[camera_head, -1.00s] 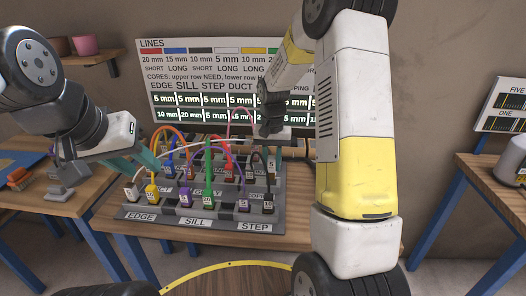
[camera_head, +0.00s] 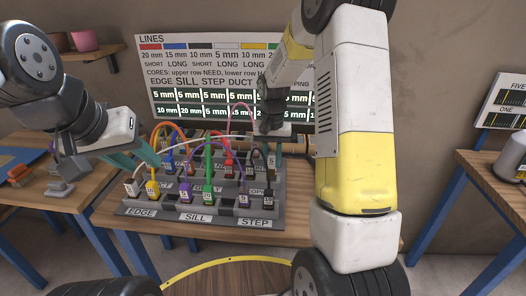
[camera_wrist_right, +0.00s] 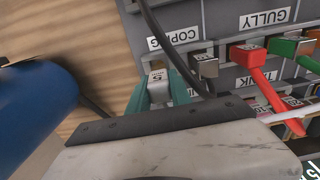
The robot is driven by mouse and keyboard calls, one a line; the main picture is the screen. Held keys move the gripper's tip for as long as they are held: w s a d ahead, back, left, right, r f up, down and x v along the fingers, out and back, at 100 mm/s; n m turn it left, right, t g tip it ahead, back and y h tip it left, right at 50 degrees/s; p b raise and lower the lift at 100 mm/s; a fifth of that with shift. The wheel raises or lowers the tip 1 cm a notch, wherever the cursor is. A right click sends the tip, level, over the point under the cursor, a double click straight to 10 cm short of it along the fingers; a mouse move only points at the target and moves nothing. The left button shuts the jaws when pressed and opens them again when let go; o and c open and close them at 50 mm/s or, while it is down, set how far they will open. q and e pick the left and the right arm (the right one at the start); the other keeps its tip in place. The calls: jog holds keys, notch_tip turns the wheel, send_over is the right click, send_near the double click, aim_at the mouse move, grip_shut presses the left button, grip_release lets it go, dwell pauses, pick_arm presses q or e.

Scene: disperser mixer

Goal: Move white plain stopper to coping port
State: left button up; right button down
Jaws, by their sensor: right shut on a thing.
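My right gripper (camera_wrist_right: 160,95) is shut on a small white stopper (camera_wrist_right: 157,76) marked 5, held between its teal fingers. The stopper is right beside the COPING label (camera_wrist_right: 172,38), at the edge of the grey port board. I cannot tell whether it sits fully in the port. In the head view the right gripper (camera_head: 268,125) is at the back right of the board (camera_head: 225,222), its fingertips mostly hidden. My left gripper (camera_head: 140,158) is over the board's left side, near a white plug (camera_head: 131,187); its jaw gap is unclear.
Several coloured plugs and arching cables crowd the board, including a red plug (camera_wrist_right: 260,70) and a black cable (camera_wrist_right: 172,38) near the right gripper. A blue cylindrical part (camera_wrist_right: 35,110) lies left in the wrist view. A sign (camera_head: 225,75) stands behind the board.

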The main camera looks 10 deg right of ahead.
aim_at(272, 153)
jog(key=shift+f, duration=2.05)
jog(key=c, duration=1.1)
grip_release()
jog(key=shift+r, duration=3.9)
